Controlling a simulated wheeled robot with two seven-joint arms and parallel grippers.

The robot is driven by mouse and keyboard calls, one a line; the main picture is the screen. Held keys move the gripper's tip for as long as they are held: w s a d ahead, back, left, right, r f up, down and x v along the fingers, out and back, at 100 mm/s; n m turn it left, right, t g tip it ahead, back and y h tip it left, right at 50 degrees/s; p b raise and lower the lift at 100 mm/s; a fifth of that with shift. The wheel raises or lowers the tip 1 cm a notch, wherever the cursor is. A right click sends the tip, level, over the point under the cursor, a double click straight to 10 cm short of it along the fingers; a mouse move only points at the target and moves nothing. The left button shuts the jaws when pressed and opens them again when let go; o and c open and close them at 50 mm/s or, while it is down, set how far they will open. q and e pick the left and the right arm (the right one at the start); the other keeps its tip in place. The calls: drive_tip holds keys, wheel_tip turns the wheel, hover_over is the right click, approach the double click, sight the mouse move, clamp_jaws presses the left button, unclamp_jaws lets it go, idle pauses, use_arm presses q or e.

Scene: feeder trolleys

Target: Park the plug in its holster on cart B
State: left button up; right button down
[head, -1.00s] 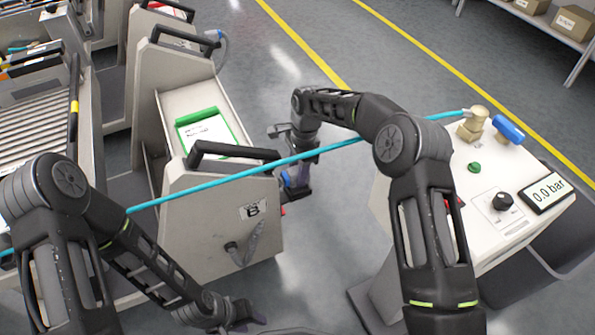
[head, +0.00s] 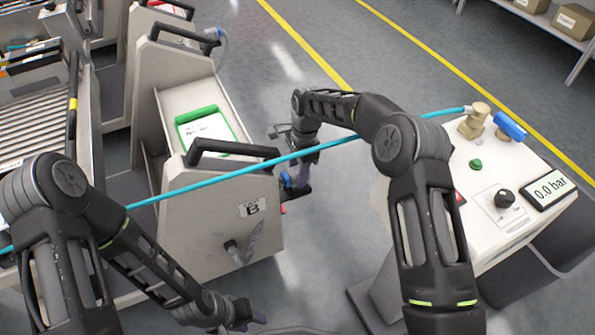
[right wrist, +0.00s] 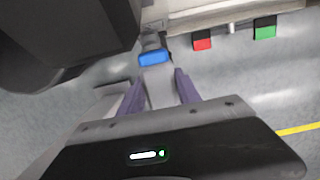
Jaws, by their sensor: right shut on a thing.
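Cart B (head: 212,222) stands left of centre in the head view, with a "B" label on its end panel. My right gripper (head: 300,182) is beside the cart's right edge, below the handle. In the right wrist view my right gripper (right wrist: 160,92) has its purple fingers shut on the grey plug with a blue band (right wrist: 154,58). The plug's tip points toward the cart; I cannot tell whether it touches it. A grey cable (head: 255,238) hangs on the end panel. I cannot make out the holster clearly. My left gripper (head: 250,316) is low in the head view, its jaws unclear.
A light blue hose (head: 240,174) stretches across the cart to a brass fitting (head: 474,120) on the gauge console (head: 480,185). Red (right wrist: 203,43) and green (right wrist: 265,32) blocks show by the cart's edge in the right wrist view. Floor between cart and console is clear.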

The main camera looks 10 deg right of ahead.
drive_tip(key=shift+f+b, duration=0.35)
drive_tip(key=shift+f, duration=0.25)
drive_tip(key=c, duration=0.8)
unclamp_jaws()
drive_tip(key=shift+o, duration=0.2)
drive_tip(key=r, duration=0.2)
drive_tip(key=r+p, duration=0.1)
drive_tip(key=r, duration=0.2)
drive_tip(key=d+r, duration=0.1)
drive_tip(key=r, duration=0.1)
drive_tip(key=shift+w+r, duration=0.1)
drive_tip(key=shift+r, duration=0.3)
